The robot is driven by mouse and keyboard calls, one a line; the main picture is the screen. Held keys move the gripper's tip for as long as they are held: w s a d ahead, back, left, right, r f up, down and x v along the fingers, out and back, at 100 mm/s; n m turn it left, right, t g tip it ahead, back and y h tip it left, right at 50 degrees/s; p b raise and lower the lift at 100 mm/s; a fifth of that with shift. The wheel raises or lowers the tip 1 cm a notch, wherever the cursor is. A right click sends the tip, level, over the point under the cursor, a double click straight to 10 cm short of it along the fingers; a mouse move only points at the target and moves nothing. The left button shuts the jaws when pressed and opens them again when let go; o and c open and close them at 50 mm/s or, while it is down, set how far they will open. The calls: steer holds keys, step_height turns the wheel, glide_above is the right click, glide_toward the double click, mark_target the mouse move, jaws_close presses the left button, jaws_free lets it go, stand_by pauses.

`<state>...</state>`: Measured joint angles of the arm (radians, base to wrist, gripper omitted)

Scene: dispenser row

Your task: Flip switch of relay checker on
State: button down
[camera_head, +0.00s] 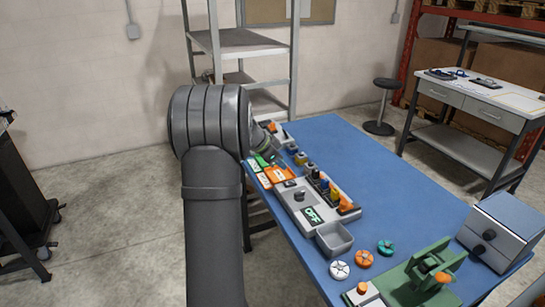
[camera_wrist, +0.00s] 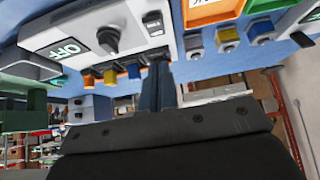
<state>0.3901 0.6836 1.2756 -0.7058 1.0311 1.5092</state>
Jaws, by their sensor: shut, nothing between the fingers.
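A light grey device (camera_head: 291,212) on the blue table has a dark OFF sign (camera_head: 313,215) and a black knob (camera_head: 299,195). I see no name on it, so I cannot tell for sure that it is the relay checker. In the wrist view the device (camera_wrist: 135,12) is at the upper left, with its OFF sign (camera_wrist: 66,50), black knob (camera_wrist: 109,40) and a small black-and-white part (camera_wrist: 153,23). My gripper (camera_wrist: 159,68) is shut and empty, its fingertips by the device's edge. In the head view my arm hides the fingertips.
Coloured plugs (camera_head: 324,186) line the device's right side. A grey bin (camera_head: 334,238), round orange (camera_head: 363,258) and green (camera_head: 385,247) pieces, a green fixture (camera_head: 416,279) and a grey box (camera_head: 500,229) stand nearer. Orange trays (camera_head: 279,173) lie beyond. The table's right-hand middle (camera_head: 400,190) is clear.

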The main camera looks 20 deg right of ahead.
mark_target(286, 183)
steer(key=f, duration=0.2)
steer(key=d+f, duration=0.1)
steer(key=f, duration=0.2)
steer(key=shift+f, duration=0.5)
steer(key=shift+a+f, duration=0.2)
steer(key=shift+f, duration=0.2)
steer(key=shift+r, duration=0.1)
steer(key=shift+r, duration=0.7)
